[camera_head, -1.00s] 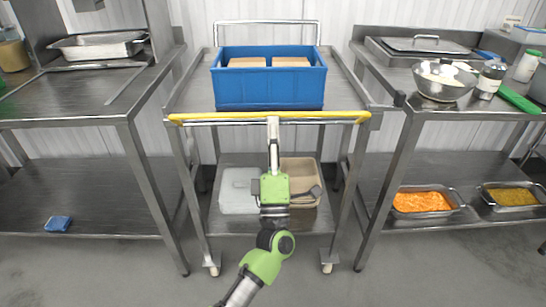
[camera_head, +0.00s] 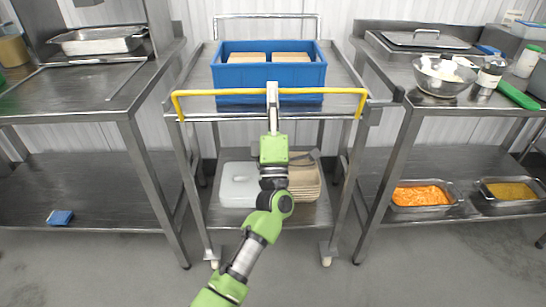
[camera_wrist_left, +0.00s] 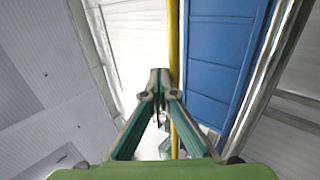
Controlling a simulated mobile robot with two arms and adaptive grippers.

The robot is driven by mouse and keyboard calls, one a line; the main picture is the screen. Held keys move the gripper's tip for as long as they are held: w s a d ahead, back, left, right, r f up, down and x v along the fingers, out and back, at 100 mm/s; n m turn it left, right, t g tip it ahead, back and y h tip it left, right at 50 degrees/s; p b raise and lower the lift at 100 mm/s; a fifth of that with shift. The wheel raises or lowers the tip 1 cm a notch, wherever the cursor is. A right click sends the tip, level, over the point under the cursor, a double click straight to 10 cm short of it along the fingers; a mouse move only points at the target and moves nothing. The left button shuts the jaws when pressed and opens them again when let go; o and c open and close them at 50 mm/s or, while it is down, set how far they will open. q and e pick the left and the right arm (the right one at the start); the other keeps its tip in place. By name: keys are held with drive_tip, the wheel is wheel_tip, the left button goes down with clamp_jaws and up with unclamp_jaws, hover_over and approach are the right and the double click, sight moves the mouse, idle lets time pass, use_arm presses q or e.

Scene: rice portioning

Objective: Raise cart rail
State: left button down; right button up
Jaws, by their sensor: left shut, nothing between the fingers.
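The cart (camera_head: 343,92) stands between two steel tables, with a blue crate (camera_head: 268,74) on its top shelf. Its yellow rail (camera_head: 325,90) spans the front at the height of the crate's lower wall, standing above the shelf's front edge. My left gripper (camera_head: 272,88) is at the middle of the rail, its fingers pointing up. In the left wrist view the fingertips (camera_wrist_left: 160,75) are together, with the yellow rail (camera_wrist_left: 174,50) running right beside them and the crate (camera_wrist_left: 215,60) to the right. No gap shows between the tips. My right gripper is not in view.
The cart's lower shelf holds a light lidded container (camera_head: 238,183) and a stack of brown trays (camera_head: 304,180). The right table carries a metal bowl (camera_head: 444,76). Trays of orange food (camera_head: 420,195) and yellow food (camera_head: 508,190) sit on its lower shelf.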

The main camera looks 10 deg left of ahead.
use_arm(q)
drive_tip(key=shift+w+a+r, duration=0.15)
drive_tip(key=shift+w+r, duration=0.1)
drive_tip(key=shift+w, duration=0.4)
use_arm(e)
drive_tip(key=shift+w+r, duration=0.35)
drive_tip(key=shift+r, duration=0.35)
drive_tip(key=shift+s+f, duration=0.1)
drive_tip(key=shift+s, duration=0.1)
use_arm(q)
drive_tip(key=shift+s, duration=0.1)
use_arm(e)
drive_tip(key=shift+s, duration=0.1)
